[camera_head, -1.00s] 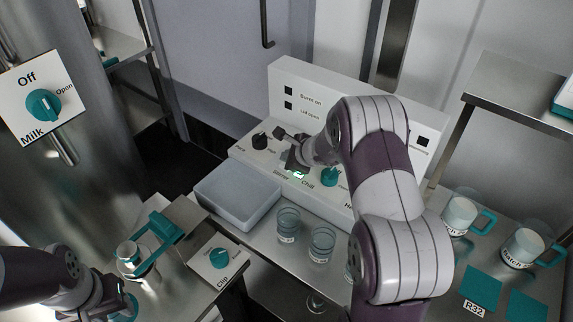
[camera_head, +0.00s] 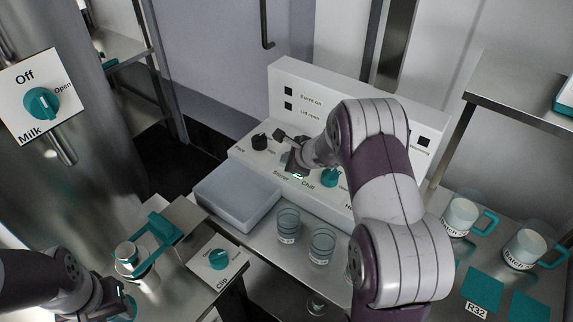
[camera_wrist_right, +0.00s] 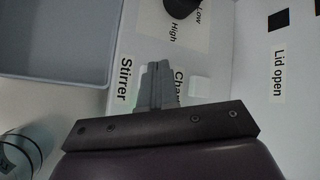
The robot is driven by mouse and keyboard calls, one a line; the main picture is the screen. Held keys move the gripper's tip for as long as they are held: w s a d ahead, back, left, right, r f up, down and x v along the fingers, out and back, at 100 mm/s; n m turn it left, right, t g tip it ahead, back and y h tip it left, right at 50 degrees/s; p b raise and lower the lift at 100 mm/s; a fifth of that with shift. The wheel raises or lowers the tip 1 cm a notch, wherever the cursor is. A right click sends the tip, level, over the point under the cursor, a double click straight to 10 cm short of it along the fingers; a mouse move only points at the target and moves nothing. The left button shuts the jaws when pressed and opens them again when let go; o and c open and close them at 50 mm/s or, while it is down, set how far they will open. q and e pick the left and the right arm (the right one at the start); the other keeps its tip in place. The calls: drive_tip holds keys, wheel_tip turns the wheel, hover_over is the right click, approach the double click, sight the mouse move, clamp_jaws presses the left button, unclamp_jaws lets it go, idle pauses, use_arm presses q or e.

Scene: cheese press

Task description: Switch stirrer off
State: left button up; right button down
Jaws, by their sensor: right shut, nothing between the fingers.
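The stirrer switch (camera_head: 297,176) is on the sloped front of the white control panel (camera_head: 262,163), above the label "Stirrer" (camera_wrist_right: 125,79). A small green glow shows there in the head view. My right gripper (camera_head: 296,167) is shut and empty, with its fingertips down at the switch. In the right wrist view the shut fingers (camera_wrist_right: 158,72) stand beside the "Stirrer" label and cover most of the switch. I cannot tell whether they touch it. My left gripper (camera_head: 122,303) is at the lower left, partly cut off, and its jaws are unclear.
A black knob (camera_head: 260,141) and a teal knob (camera_head: 330,177) flank the switch. A grey tray (camera_head: 238,200) and glass beakers (camera_head: 322,244) stand in front of the panel. Filled mugs (camera_head: 526,247) stand at the right. A teal-handled press (camera_head: 160,232) is near my left arm.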

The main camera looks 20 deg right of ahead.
drive_tip(key=shift+f, duration=0.2)
drive_tip(key=shift+r, duration=0.1)
idle(0.4)
drive_tip(key=shift+r+p, duration=0.45)
drive_tip(key=shift+r, duration=0.35)
drive_tip(key=shift+r, duration=0.1)
wheel_tip(320, 180, up, 5)
drive_tip(key=p, duration=0.4)
